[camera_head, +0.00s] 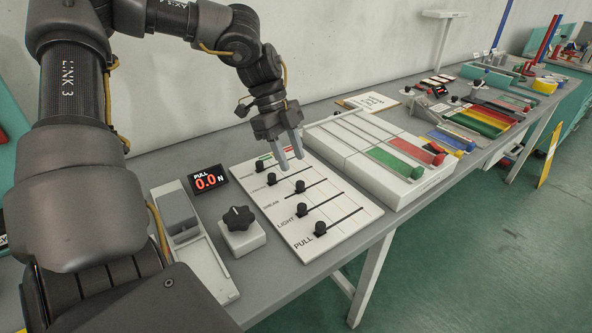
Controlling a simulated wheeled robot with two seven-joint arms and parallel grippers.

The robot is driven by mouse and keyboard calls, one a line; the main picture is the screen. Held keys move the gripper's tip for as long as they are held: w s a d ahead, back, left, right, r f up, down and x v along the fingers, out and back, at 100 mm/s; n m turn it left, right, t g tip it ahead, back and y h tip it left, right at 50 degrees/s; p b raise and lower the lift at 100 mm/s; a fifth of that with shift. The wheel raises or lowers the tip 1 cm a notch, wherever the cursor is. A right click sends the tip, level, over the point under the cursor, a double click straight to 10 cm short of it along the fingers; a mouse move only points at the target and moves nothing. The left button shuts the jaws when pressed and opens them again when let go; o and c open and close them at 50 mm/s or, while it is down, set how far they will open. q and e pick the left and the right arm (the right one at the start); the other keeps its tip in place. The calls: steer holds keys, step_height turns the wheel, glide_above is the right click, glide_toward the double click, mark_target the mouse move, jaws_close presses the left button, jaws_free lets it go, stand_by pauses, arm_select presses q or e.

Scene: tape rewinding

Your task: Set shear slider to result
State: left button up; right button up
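The slider panel (345,218) is a white board with several black knobs on slots, lying on the grey bench in the middle of the view. My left gripper (291,163) points down above the upper part of the panel, above and slightly left of the shear knob. Its two fingers are apart with nothing between them. It hides part of the topmost slot. A small display (208,181) reads "PULL 0.0 N". My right gripper is not in view.
A black rotary knob (239,217) on a white block stands left of the panel. A white tray unit with green and red blocks (397,162) stands close to the panel's right. The bench's front edge runs just beyond the panel's lower corner.

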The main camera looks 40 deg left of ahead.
arm_select(q)
steer(key=shift+v, duration=2.25)
